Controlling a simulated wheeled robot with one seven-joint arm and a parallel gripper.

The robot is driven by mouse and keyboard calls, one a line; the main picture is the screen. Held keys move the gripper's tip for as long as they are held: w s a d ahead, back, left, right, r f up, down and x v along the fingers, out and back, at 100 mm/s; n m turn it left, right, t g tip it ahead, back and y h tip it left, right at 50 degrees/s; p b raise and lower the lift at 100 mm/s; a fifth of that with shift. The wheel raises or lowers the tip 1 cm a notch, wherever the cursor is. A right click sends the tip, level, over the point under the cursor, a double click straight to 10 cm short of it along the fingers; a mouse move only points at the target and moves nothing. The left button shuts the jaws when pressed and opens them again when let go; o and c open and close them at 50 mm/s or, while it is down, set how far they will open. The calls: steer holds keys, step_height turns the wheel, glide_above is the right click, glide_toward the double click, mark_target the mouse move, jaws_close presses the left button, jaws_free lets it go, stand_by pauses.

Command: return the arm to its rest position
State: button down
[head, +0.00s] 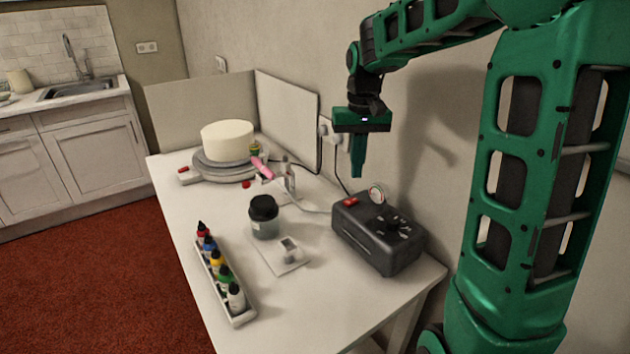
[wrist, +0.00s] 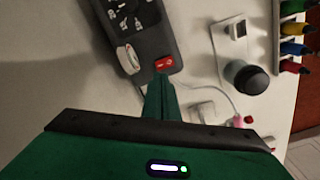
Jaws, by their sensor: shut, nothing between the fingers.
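My gripper (head: 357,172) hangs from my green arm above the back right part of the white table (head: 190,226), pointing down. Its fingers are together with nothing between them. In the head view it is above and behind the dark grey box (head: 378,236), which has a gauge, knobs and a red switch. In the wrist view the closed fingertips (wrist: 163,80) appear beside the red switch of the box (wrist: 140,45); whether they touch it cannot be told from that view alone, but the head view shows them apart, higher up.
A white cake (head: 227,140) stands on a grey turntable (head: 215,171) at the far end, before upright panels (head: 290,120). A dark-lidded jar (head: 264,216), an airbrush (head: 289,178) on a stand and a rack of coloured bottles (head: 238,319) occupy the table. The wall is close behind my gripper.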

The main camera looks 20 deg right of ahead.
steer(key=s+d+f+m, duration=0.1)
steer(key=s+f, duration=0.1)
steer(key=s, duration=1.3)
steer(key=s+d+f+m, duration=0.1)
steer(key=s+d+f, duration=0.1)
steer(key=s, duration=1.3)
steer(key=shift+f+m, duration=0.3)
steer(key=shift+w, duration=0.1)
step_height(320, 180, up, 12)
steer(key=n, duration=0.9)
glide_above(354, 199)
steer(key=shift+f, duration=0.1)
steer(key=shift+f, duration=0.1)
step_height(354, 199, down, 14)
steer(key=shift+r, duration=0.1)
